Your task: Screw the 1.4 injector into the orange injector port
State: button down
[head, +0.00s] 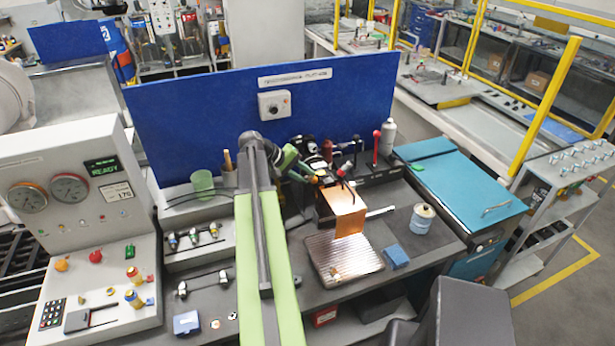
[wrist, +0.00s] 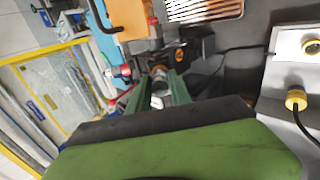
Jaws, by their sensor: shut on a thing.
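My gripper (wrist: 158,98) is shut on a small silvery injector (wrist: 159,84), which sits between its two green fingers in the wrist view. The injector's marking cannot be read. Just beyond its tip is a dark fitting with an orange-brown ring (wrist: 159,69), which looks like the orange injector port. I cannot tell whether the tip touches it or is in it. In the head view my gripper (head: 316,179) is at the left of the copper-orange block (head: 346,209), and the injector is too small to make out there.
A ribbed metal tray (head: 343,258) lies on the bench in front of the block. A rack of small coloured-end parts (head: 194,238) is at the left. A blue panel (head: 190,120) closes the back.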

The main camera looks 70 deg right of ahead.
jog(key=m, duration=0.3)
jog(key=shift+m, duration=0.4)
jog(key=m, duration=0.5)
jog(key=shift+m, duration=1.6)
jog(key=shift+m, duration=1)
jog(key=m, duration=0.3)
jog(key=shift+m, duration=0.4)
jog(key=m, duration=0.4)
jog(key=shift+m, duration=1.1)
